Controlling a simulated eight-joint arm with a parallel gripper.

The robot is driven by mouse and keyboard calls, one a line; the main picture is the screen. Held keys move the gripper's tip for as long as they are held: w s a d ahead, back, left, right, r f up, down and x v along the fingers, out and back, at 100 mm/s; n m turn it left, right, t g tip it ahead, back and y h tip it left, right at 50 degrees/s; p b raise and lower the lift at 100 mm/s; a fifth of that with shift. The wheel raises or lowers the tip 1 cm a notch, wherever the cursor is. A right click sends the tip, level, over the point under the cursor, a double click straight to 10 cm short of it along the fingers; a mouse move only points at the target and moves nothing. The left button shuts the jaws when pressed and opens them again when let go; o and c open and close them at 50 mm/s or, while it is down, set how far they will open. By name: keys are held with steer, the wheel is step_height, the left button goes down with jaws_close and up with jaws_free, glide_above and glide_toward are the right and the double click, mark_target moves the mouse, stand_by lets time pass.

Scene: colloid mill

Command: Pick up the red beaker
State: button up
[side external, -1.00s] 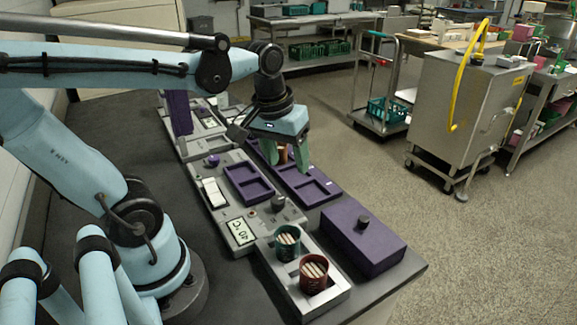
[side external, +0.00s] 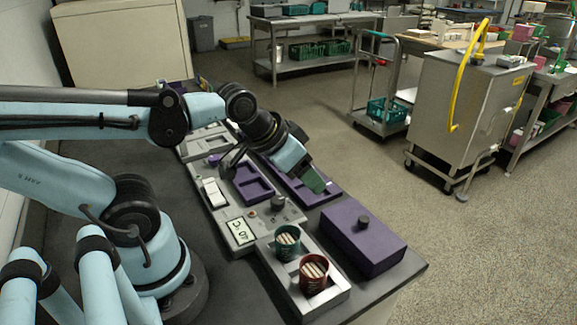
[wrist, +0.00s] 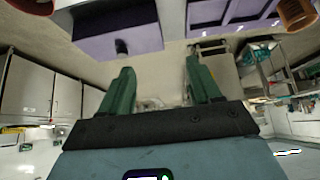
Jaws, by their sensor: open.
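The red beaker (side external: 313,277) stands upright in the front end of the grey tray at the lower middle of the side view, with several pale sticks inside. A green beaker (side external: 287,242) with similar sticks stands just behind it. My gripper (side external: 313,182) is above the purple compartment tray, up and behind the beakers, apart from both. In the wrist view my gripper's green fingers (wrist: 158,72) are spread with nothing between them.
A purple box with a black knob (side external: 362,240) stands right of the beakers; it also shows in the wrist view (wrist: 105,35). Purple compartment trays (side external: 252,184) and a panel with a display (side external: 240,231) lie behind. The counter's front right corner is bare.

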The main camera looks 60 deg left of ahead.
steer(key=m+g+h, duration=0.3)
steer(key=m+g, duration=0.1)
steer(key=m, duration=0.6)
glide_toward(324, 284)
step_height(324, 284, up, 5)
steer(key=s+a, duration=0.1)
steer(key=a, duration=0.2)
steer(key=shift+d+x, duration=0.15)
steer(key=shift+x, duration=2.95)
steer(key=shift+d+x, duration=0.1)
steer(key=shift+x, duration=2.95)
steer(key=shift+s, duration=0.1)
steer(key=shift+c, duration=0.3)
steer(key=c, duration=0.7)
steer(key=shift+r, duration=0.15)
